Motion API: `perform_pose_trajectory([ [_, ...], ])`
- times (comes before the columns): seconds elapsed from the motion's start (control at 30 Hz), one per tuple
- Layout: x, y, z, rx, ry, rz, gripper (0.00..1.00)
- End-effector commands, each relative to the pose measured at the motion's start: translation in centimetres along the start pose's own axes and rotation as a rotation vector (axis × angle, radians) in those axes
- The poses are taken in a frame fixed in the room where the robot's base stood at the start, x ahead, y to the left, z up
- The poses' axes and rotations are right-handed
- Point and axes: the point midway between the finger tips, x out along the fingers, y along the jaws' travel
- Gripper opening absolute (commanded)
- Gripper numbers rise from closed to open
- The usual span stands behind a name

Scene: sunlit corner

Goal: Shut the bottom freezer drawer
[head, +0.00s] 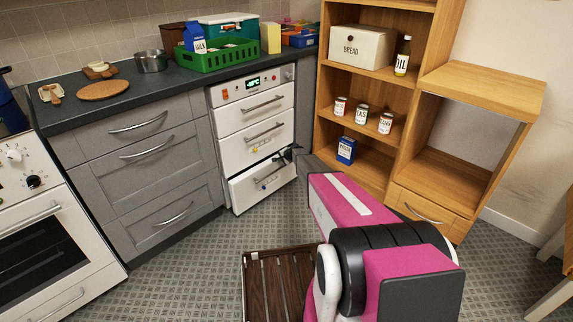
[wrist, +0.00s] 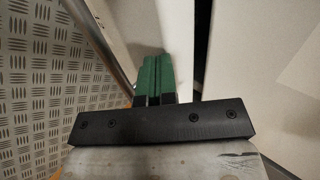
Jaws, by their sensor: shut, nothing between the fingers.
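The white freezer (head: 252,128) stands under the counter, with three drawer fronts. The bottom freezer drawer (head: 259,190) is pulled out partway, with a dark gap above its front. My gripper (head: 287,157) is at the upper right of that drawer front. In the wrist view the green fingertips of my gripper (wrist: 153,78) are together and empty, over a white panel (wrist: 165,25) with a metal bar along its left side. A dark gap runs to the right of this panel. I cannot tell whether the fingertips touch it.
A wooden shelf unit (head: 372,88) stands close to the right of the freezer. Grey cabinets (head: 152,165) and a white oven (head: 42,235) are on the left. A dark slatted surface (head: 278,285) is in front. Patterned floor (head: 190,265) lies clear before the freezer.

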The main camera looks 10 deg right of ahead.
Motion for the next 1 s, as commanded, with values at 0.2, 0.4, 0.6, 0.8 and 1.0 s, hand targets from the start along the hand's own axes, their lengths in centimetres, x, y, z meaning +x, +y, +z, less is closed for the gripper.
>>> perform_pose_trajectory([
  [0.2, 0.9, -0.9, -0.1, 0.000, 0.001, -0.001, 0.00],
  [0.4, 1.0, -1.0, 0.0, 0.000, 0.000, -0.001, 0.00],
  [0.6, 1.0, -1.0, 0.0, 0.000, 0.000, -0.001, 0.00],
  [0.8, 0.8, -0.8, 0.1, 0.000, 0.000, 0.000, 0.00],
  [1.0, -0.3, 0.2, 0.3, 0.000, 0.000, 0.000, 0.00],
])
